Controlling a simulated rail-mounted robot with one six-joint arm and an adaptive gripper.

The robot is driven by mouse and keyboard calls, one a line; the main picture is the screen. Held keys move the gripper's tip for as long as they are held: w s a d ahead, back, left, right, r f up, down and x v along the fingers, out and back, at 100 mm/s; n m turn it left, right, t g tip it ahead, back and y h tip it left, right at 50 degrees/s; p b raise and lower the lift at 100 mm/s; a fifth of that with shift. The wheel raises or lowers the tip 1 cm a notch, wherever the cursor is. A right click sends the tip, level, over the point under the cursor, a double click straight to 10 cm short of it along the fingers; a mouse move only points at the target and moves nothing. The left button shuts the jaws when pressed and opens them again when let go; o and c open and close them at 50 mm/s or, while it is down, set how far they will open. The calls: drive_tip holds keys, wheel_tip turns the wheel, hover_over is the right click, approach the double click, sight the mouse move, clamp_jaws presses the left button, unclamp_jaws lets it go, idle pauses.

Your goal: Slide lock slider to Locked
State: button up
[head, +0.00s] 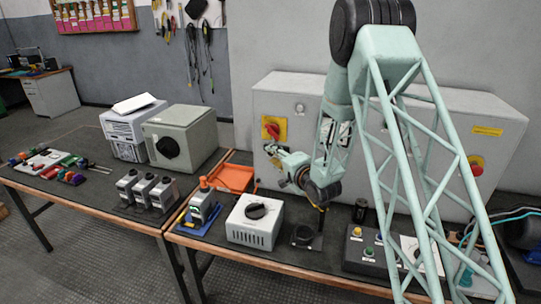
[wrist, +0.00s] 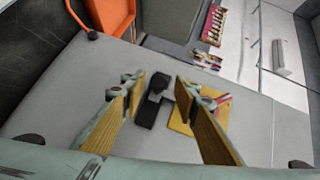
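The lock slider looks like a small black knob (wrist: 159,84) on a dark narrow plate (wrist: 150,112) on the grey cabinet front (wrist: 75,85). It sits between my fingertips in the wrist view, and I cannot tell whether either touches it. Any position marking on it is unreadable. My gripper (wrist: 158,87) is open, with a finger on each side of the slider. In the head view my gripper (head: 272,150) is at the front of the grey cabinet (head: 370,190), just below the red switch, and the slider is not distinguishable there.
A red rotary switch on a yellow plate (head: 273,128) is close above my gripper. The yellow plate (wrist: 182,122) is partly behind the right finger in the wrist view. Below stand a white box with a black knob (head: 255,222), an orange tray (head: 232,178) and a button box (head: 366,250).

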drive_tip(key=v, duration=0.8)
drive_tip(key=shift+s, duration=0.25)
drive_tip(key=shift+d+r, duration=0.1)
drive_tip(key=shift+d, duration=0.05)
drive_tip(key=s+d+r+n+g+h, duration=0.2)
drive_tip(key=s+d+r+n+h, duration=0.3)
drive_tip(key=d+r, duration=0.55)
drive_tip(key=s+d+r+g+h, duration=0.1)
drive_tip(key=s+d+r, duration=0.2)
drive_tip(key=s+r, duration=0.35)
drive_tip(key=s+d+r+g+h, duration=0.1)
drive_tip(key=s+d+r, duration=0.15)
drive_tip(key=s, duration=0.65)
drive_tip(key=s+d+r+n+g, duration=0.1)
drive_tip(key=s+r+n+g, duration=0.1)
drive_tip(key=s, duration=1.9)
drive_tip(key=s+d+r+n+g, duration=0.1)
drive_tip(key=s+r+n+g, duration=0.2)
drive_tip(key=s, duration=1.8)
drive_tip(key=shift+s+g, duration=0.25)
drive_tip(key=shift+g, duration=0.25)
drive_tip(key=shift+d, duration=0.1)
drive_tip(key=shift+c, duration=0.7)
